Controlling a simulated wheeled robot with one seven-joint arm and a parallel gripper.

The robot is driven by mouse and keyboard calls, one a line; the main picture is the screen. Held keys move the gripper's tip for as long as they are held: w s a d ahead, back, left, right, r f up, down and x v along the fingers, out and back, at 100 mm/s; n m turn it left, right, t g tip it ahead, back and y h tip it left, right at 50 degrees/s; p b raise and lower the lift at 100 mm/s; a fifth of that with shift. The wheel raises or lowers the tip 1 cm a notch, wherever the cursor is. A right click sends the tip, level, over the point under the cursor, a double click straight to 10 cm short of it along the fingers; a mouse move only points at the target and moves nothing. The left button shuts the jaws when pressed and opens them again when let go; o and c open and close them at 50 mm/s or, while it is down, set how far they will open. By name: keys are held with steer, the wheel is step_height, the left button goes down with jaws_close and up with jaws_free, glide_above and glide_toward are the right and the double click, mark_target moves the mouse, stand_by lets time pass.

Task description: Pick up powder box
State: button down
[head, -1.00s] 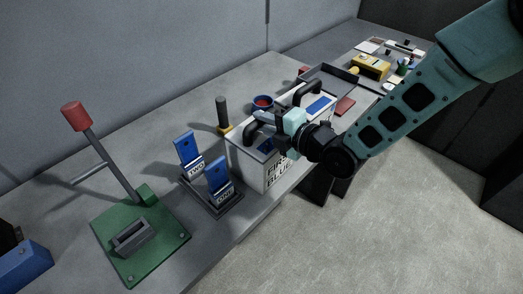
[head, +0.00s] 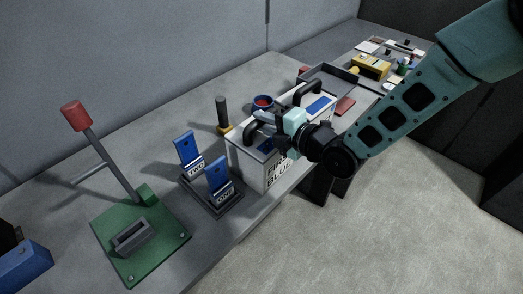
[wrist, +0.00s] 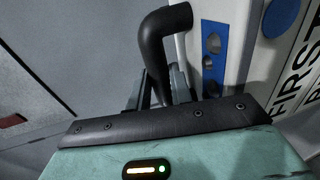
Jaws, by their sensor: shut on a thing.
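A white box (head: 247,163) with black "FIRST" and "BLUE" lettering, which I take for the powder box, is at the front edge of the grey bench. Blue panels and black arched handles show on top in the head view. I cannot tell whether the far handle (head: 308,91) belongs to the same box. My gripper (head: 268,118) is at the near handle and shut on it. The box's underside is hidden, so any lift is unclear.
Left of the box are a stand with two blue tags (head: 219,180) and a green base (head: 120,240) with a red-topped lever. A dark tray (head: 335,78) lies beyond.

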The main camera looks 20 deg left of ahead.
steer(key=shift+w+r, duration=0.1)
steer(key=shift+r, duration=0.5)
step_height(320, 180, up, 9)
steer(key=b, duration=0.3)
stand_by(0.4)
steer(key=shift+r, duration=0.1)
stand_by(0.6)
